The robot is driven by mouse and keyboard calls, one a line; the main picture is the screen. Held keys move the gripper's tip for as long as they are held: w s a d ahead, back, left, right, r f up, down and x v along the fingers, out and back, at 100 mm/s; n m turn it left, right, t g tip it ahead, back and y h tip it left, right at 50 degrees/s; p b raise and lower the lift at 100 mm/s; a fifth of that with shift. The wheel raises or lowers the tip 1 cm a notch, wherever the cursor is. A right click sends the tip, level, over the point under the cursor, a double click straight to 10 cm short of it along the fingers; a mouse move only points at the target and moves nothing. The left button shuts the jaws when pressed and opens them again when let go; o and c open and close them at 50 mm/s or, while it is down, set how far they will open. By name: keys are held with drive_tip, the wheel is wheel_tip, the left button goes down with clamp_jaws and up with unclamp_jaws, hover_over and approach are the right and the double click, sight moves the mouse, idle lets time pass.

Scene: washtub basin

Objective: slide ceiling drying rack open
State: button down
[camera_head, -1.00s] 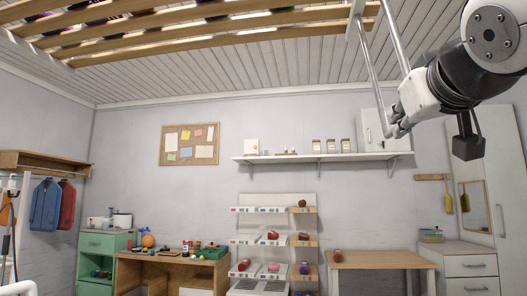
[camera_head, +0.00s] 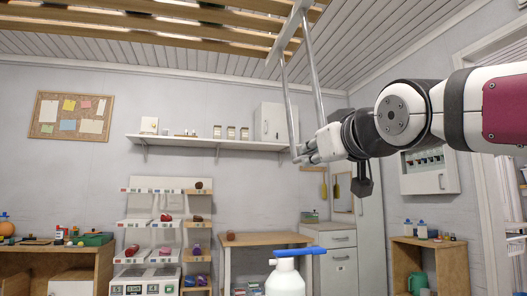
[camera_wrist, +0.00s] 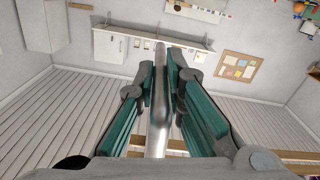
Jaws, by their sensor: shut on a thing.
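The ceiling drying rack (camera_head: 180,30) has long pale wooden slats overhead at the upper left of the head view. A light end bar (camera_head: 288,38) crosses the slats at their right end. Two metal tubes (camera_head: 314,78) hang down from this bar. My gripper (camera_head: 302,152) is at their lower end, below the rack. In the wrist view my gripper (camera_wrist: 160,75) has its green-sided fingers shut on a metal bar (camera_wrist: 158,135) that runs between them. In the head view the fingers partly hide the exact hold.
A wall shelf (camera_head: 210,143) and a white wall cabinet (camera_head: 270,121) are behind my gripper. A white spray bottle with a blue top (camera_head: 287,275) stands low in front. A wooden table (camera_head: 265,240) is further back. The air around my gripper looks clear.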

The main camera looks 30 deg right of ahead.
drive_tip(key=shift+w+a+f, duration=0.1)
drive_tip(key=shift+f, duration=0.35)
drive_tip(key=c, duration=1.7)
unclamp_jaws()
drive_tip(key=shift+a, duration=0.1)
drive_tip(key=shift+o, duration=0.2)
drive_tip(key=shift+r, duration=0.1)
drive_tip(key=shift+s, duration=0.5)
drive_tip(key=v, duration=1.1)
drive_tip(key=shift+a, duration=0.1)
